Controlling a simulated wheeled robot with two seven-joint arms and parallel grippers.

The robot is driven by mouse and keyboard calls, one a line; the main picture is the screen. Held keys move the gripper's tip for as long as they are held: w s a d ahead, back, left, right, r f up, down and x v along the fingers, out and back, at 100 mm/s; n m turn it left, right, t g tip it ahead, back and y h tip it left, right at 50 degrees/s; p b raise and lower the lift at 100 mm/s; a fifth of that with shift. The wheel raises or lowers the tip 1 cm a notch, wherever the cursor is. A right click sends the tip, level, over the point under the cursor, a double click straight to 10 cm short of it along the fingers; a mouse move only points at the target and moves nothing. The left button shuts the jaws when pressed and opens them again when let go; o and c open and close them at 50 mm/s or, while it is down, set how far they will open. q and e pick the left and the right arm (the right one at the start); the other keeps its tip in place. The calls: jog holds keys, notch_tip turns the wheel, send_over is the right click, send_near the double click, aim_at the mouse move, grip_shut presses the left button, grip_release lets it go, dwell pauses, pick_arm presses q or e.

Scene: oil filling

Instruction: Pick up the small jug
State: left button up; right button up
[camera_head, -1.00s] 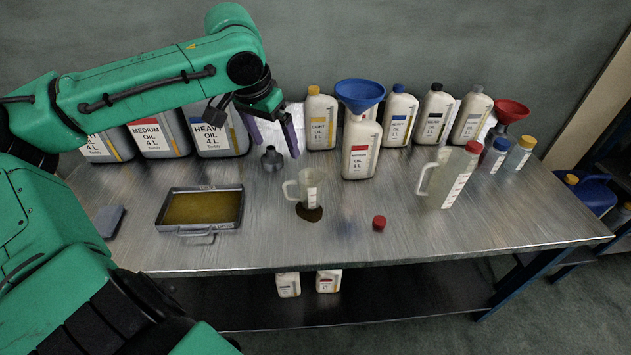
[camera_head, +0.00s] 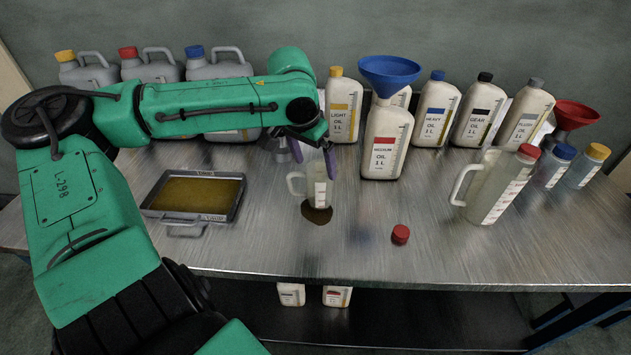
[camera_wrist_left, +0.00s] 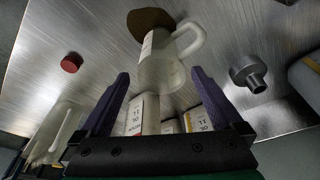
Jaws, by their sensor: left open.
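The small jug (camera_head: 318,190) is translucent, with a handle on its left in the head view. It stands upright on the metal bench in a dark oil puddle (camera_head: 317,216). My left gripper (camera_head: 313,158) is open, with its purple fingers pointing down at the jug's upper part. In the left wrist view the jug (camera_wrist_left: 160,72) lies between the lines of the open fingers (camera_wrist_left: 161,78), with its handle towards the right finger. I cannot tell whether either finger touches it. My right gripper is not in view.
A medium oil bottle (camera_head: 386,146) stands behind the jug, a blue funnel (camera_head: 389,74) above it. An oil tray (camera_head: 146,205) is left, a red cap (camera_head: 400,234) right, a larger jug (camera_head: 492,188) further right. A dark nozzle piece (camera_wrist_left: 249,74) shows beside the gripper.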

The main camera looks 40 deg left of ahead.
aim_at(320, 183)
pick_arm(q)
jog(key=x, duration=0.8)
jog(key=shift+a+f+b, duration=0.1)
jog(key=shift+f+b, duration=0.1)
jog(key=shift+b, duration=0.2)
jog(key=shift+r, duration=0.1)
jog(key=c, duration=1)
